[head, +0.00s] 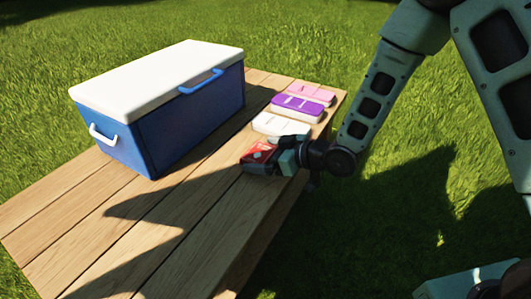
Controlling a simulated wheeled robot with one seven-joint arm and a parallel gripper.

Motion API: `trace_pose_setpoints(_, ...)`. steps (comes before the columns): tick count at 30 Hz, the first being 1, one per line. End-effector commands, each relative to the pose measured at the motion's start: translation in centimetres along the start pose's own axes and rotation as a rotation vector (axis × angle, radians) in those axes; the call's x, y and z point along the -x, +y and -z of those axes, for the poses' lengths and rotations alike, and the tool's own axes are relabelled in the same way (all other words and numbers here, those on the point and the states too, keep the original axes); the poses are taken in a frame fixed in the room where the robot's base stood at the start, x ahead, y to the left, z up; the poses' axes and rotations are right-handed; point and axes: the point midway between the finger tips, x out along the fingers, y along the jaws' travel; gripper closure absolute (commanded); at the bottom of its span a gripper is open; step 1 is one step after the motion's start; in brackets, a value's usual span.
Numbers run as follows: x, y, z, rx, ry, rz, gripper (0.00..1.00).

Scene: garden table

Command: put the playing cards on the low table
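A small red box with a pale mark (259,151), which looks like the playing cards, is at the right edge of the wooden plank table (150,235). My gripper (277,156) reaches in from the right and is right at the box, its fingers against or around the box's right end. I cannot tell whether the fingers are closed on it, nor whether the box rests on the planks or is just above them. The gripper hides part of the box's right side. No second table shows, and I cannot tell whether this one is the low table.
A blue cooler with a white lid (160,68) stands on the table's far left. A white pack (280,124), a purple pack (298,104) and a pink pack (311,92) lie in a row behind the red box. The near planks are clear. Grass surrounds the table.

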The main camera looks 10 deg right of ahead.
Motion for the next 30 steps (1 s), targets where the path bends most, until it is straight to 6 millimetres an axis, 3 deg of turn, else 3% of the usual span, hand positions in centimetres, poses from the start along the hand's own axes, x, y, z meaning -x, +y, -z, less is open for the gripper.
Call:
trace_pose_setpoints(8, 0.4, 0.0, 0.5, -0.001, -0.001, -0.001, 0.0)
trace_pose_setpoints(21, 8.8, 0.1, 0.6, -0.004, -0.002, -0.003, 0.0)
trace_pose_setpoints(30, 12.0, 0.0, 0.4, 0.001, -0.006, -0.001, 0.0)
